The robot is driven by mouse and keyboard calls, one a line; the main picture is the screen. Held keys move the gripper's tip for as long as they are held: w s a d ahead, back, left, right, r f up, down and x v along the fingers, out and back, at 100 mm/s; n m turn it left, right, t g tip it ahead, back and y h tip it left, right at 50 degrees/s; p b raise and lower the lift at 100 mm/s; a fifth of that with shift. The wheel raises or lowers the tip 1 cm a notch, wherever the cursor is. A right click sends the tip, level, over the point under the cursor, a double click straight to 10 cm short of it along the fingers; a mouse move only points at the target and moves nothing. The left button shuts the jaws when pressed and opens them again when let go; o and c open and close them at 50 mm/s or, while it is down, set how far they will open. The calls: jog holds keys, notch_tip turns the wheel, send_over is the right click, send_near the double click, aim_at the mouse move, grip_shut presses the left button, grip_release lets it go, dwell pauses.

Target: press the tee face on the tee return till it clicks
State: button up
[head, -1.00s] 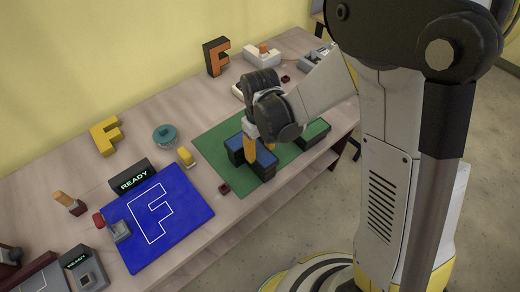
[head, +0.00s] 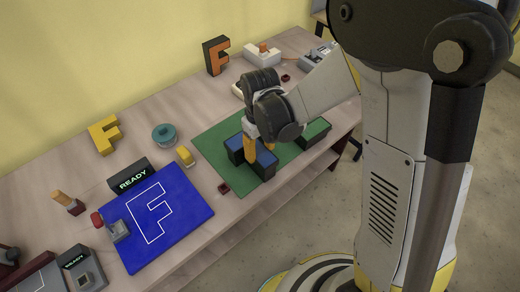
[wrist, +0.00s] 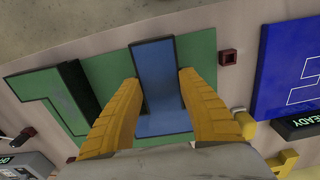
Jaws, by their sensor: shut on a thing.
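The tee face is a blue T-shaped plate (wrist: 157,75), lying between the two yellow fingers of my gripper (wrist: 158,105) in the wrist view. I cannot tell whether the face sits flush on the return.
A green-faced dark letter block (head: 316,130) stands on the green mat (head: 218,137), right of the tee. A blue panel (head: 185,195) with a white F outline lies to the left, beside a READY sign (head: 133,179). A small dark red block (head: 224,188) sits near the mat's edge.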

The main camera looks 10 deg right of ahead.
aim_at(260, 153)
jog(key=shift+f+b, duration=1.35)
jog(key=shift+f, duration=0.2)
jog(key=o, duration=1.3)
jog(key=shift+r, duration=0.15)
jog(key=shift+r+p, duration=2.75)
jog(key=shift+r, duration=1.2)
